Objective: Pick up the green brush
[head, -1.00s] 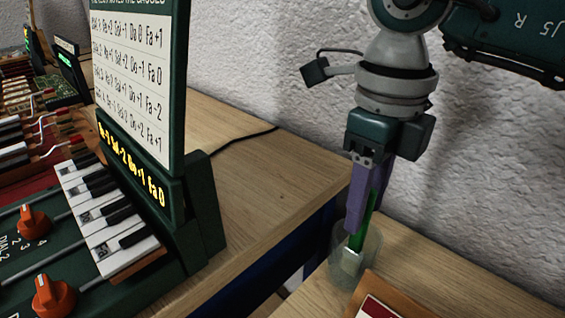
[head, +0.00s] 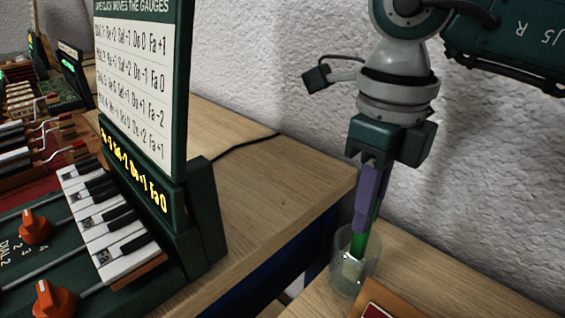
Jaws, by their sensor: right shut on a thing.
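The green brush (head: 360,243) stands in a clear cup (head: 342,282) on the wooden table at the lower right of the head view. Its pale lower end is inside the cup. My right gripper (head: 366,212), with purple fingers, points down over the cup and is shut on the brush's upper part. The fingers hide much of the handle. My left gripper does not show.
A green console with piano keys (head: 122,245), orange knobs (head: 34,226) and an upright sign board (head: 140,85) fills the left. A brown-edged red item (head: 375,310) lies in front of the cup. A gap separates the two wooden tables. A rough white wall stands behind.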

